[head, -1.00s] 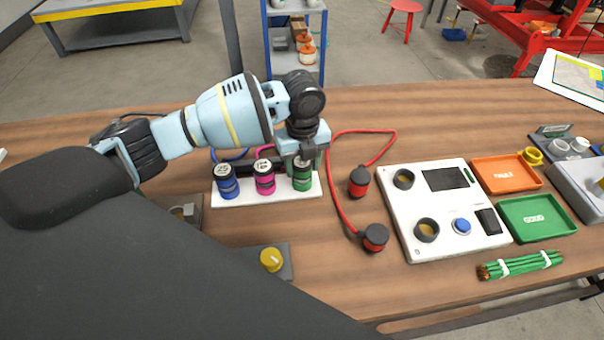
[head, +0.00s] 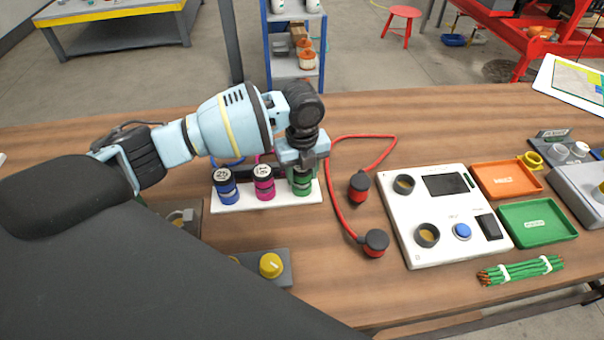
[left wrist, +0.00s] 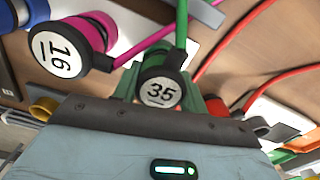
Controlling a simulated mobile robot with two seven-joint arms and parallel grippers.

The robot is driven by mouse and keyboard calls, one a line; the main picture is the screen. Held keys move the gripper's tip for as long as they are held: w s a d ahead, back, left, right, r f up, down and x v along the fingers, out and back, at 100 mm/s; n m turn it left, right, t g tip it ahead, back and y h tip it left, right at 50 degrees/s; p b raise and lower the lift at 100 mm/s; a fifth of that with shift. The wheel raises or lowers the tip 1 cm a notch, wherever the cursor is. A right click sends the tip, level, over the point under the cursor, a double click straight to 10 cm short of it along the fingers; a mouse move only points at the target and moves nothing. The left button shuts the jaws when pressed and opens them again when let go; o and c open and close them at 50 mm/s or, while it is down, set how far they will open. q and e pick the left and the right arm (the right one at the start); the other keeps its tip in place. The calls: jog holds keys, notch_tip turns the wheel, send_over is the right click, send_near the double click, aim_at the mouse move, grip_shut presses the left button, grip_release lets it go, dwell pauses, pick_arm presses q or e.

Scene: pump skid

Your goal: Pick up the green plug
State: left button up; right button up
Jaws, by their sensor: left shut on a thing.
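The green plug (head: 303,187) stands at the right end of a white holder (head: 270,202), beside a magenta plug (head: 264,184) and a blue plug (head: 225,187). My left gripper (head: 302,166) reaches down over the green plug and is shut on it; the fingers hide its upper part. In the left wrist view the green plug's black cap reads 35 (left wrist: 160,93), between the fingers. The magenta plug there is marked 16 (left wrist: 62,52). Whether the green plug touches the holder's base is hard to tell. My right gripper is not in view.
A red cable with two red plugs (head: 359,187) lies just right of the holder. A white test panel (head: 440,215), an orange tray (head: 506,180) and a green tray (head: 538,222) are further right. A yellow knob (head: 271,265) sits in front.

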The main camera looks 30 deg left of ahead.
pick_arm(q)
jog(key=shift+r, duration=0.4)
jog(key=r, duration=0.2)
jog(key=shift+s+d+r, duration=0.25)
jog(key=shift+s+r, duration=0.05)
jog(key=shift+s, duration=0.1)
jog(key=s+d+r+p, duration=0.1)
jog(key=s+d, duration=0.6)
jog(key=s, duration=0.6)
jog(key=shift+d+r, duration=0.15)
jog(key=shift+d, duration=0.1)
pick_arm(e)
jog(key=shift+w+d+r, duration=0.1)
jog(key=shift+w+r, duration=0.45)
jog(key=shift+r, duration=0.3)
pick_arm(q)
jog(key=a+r+n, duration=0.2)
jog(key=n, duration=1.1)
jog(key=a+r+n, duration=0.2)
jog(key=r+n, duration=0.1)
jog(key=n, duration=1)
jog(key=shift+a, duration=0.2)
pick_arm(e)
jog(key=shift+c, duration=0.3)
